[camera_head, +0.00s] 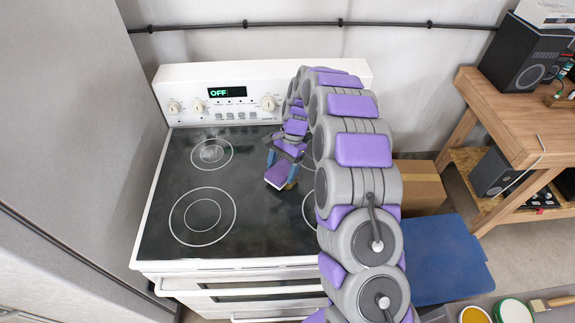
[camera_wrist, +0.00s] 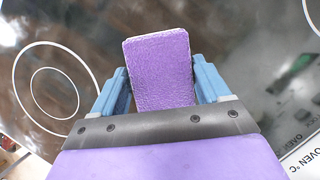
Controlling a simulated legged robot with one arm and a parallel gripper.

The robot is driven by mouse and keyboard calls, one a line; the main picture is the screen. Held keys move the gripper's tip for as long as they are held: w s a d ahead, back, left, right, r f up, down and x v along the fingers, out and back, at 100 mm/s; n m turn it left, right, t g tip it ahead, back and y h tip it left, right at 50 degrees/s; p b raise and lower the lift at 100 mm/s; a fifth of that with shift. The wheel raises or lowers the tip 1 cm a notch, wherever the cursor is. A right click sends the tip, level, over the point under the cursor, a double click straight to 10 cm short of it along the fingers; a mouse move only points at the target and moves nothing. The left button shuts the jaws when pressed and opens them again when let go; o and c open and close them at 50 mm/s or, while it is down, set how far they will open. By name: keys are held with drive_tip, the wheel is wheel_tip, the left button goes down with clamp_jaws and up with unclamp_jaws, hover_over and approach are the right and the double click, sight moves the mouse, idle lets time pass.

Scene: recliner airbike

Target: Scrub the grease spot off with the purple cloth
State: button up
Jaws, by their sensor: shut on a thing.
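The purple cloth (camera_head: 279,174) looks like a thick rectangular pad. In the wrist view the cloth (camera_wrist: 160,65) sticks out from between two blue fingers. My gripper (camera_head: 283,175) is shut on it, over the middle of the black glass stovetop (camera_head: 180,230). I cannot tell whether the cloth touches the glass. A pale smudge (camera_head: 211,153), which looks like the grease spot, lies inside the back left burner ring, to the left of and behind my gripper. My arm hides much of the stovetop's right side.
The stove's control panel (camera_head: 235,92) with knobs and an "OFF" display stands behind the stovetop. A grey cabinet (camera_head: 75,130) is at the left. A wooden workbench (camera_head: 530,125) with speakers is at the right. The left half of the stovetop is clear.

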drive_tip(key=shift+a, duration=0.1)
drive_tip(key=shift+d, duration=1)
drive_tip(key=shift+a+f, duration=0.65)
drive_tip(key=shift+a, duration=0.15)
drive_tip(key=shift+d, duration=0.65)
drive_tip(key=shift+a+p, duration=0.1)
drive_tip(key=shift+p, duration=0.2)
drive_tip(key=shift+a+f, duration=0.1)
drive_tip(key=shift+a, duration=0.35)
drive_tip(key=shift+d, duration=0.15)
